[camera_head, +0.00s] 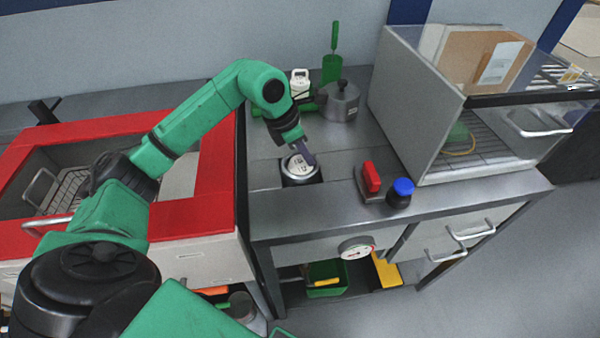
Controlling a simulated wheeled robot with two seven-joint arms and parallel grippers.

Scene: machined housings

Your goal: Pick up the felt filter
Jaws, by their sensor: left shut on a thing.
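My left gripper (302,150) reaches down from the left over the steel counter, just above a round dark housing (301,181) with a pale top face. It is shut on a small purple-grey piece (308,158), which I take to be the felt filter. The piece is small and partly hidden by the fingers. It overlaps the housing's top in the picture, and I cannot tell whether they touch. My right gripper is not in view.
A red block (371,177) and a blue-capped jar (401,193) stand near the counter's front edge. A lidded metal pot (341,101) stands behind.

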